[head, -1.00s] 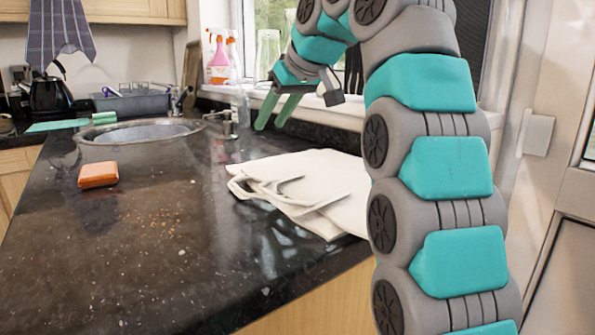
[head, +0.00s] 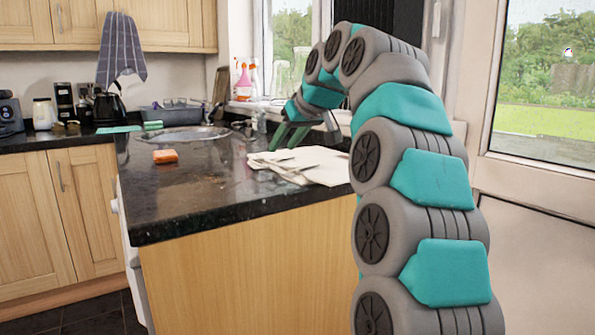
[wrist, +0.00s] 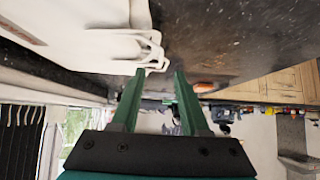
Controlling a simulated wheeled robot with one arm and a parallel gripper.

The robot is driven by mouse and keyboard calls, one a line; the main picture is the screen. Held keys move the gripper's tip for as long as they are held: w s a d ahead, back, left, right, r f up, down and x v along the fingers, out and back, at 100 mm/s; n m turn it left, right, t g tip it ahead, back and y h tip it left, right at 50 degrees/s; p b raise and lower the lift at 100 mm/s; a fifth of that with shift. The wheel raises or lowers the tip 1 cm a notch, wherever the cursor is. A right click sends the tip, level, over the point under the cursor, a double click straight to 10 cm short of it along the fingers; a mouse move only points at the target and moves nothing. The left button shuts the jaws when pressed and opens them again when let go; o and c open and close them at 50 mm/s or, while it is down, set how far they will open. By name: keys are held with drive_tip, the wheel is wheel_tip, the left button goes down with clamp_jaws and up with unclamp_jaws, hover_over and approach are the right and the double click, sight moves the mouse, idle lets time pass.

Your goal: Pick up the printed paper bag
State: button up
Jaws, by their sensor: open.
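The paper bag (head: 305,164) is cream-white and lies flat on the dark counter, its handles toward the left. In the wrist view the bag (wrist: 75,45) fills the upper left, with a bit of red print at its corner and its looped handles close to the left fingertip. My gripper (head: 282,143) is open and empty, just above the bag's far side in the head view. In the wrist view my gripper's two green fingers (wrist: 159,75) are apart with nothing between them. Whether a finger touches the bag I cannot tell.
An orange sponge-like block (head: 165,156) lies on the dark counter (head: 200,188) to the left. A round sink (head: 180,133) and tap are behind it. Spray bottles (head: 243,82) stand by the window. The counter's front left is clear.

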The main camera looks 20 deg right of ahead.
drive_tip(key=shift+x, duration=3.85)
drive_tip(key=shift+a, duration=0.1)
clamp_jaws()
